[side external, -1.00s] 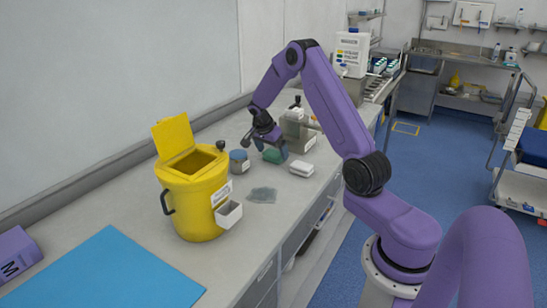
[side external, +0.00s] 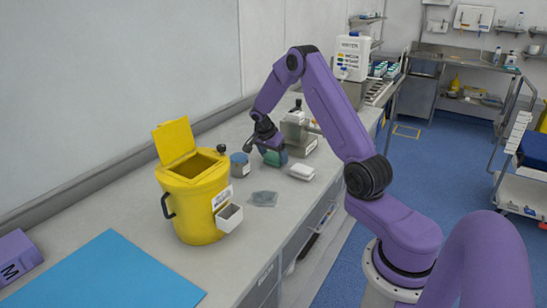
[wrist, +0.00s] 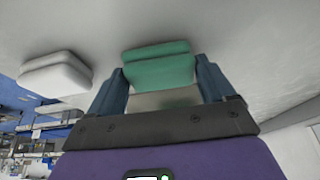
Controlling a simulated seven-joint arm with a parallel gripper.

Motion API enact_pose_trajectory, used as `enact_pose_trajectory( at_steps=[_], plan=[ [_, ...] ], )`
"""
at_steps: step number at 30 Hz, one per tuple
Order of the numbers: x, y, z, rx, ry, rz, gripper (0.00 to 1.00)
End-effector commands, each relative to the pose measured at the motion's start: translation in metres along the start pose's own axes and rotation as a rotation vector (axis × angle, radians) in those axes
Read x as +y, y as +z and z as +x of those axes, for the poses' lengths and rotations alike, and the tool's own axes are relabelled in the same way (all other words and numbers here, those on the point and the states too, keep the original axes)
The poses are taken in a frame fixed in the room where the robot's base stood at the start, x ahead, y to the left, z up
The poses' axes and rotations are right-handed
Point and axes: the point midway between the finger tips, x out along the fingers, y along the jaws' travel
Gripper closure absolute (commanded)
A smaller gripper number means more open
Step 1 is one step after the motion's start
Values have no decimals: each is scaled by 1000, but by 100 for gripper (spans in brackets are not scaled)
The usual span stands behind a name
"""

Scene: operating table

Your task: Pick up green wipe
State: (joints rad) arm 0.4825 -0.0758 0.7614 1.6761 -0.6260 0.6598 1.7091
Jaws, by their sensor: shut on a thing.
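The green wipe (side external: 275,157) is a folded green pad on the grey counter, behind the yellow bin. In the wrist view the green wipe (wrist: 158,66) sits between the two fingers of my gripper (wrist: 160,78). My gripper (side external: 268,148) points down at the counter in the side view and is shut on the wipe. The side view partly hides the wipe behind the fingers. I cannot tell whether it is clear of the counter.
A white folded pad (side external: 301,172) lies just right of the wipe. A blue-grey pot (side external: 240,164), a grey-green flat cloth (side external: 263,198) and the yellow bin (side external: 197,205) with its lid up stand nearer. A metal dispenser (side external: 300,132) is close behind. A blue mat (side external: 105,275) lies in front.

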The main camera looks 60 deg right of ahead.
Motion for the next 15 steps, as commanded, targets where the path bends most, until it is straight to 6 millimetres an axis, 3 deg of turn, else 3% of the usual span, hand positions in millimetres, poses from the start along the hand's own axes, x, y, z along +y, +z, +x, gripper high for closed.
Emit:
enact_pose_trajectory(
  at_steps=[8, 15],
  plan=[
    [0, -12, -30, 1, -5, 2, 46],
    [29, -11, -70, 2, -4, 1, 46]
  ],
)
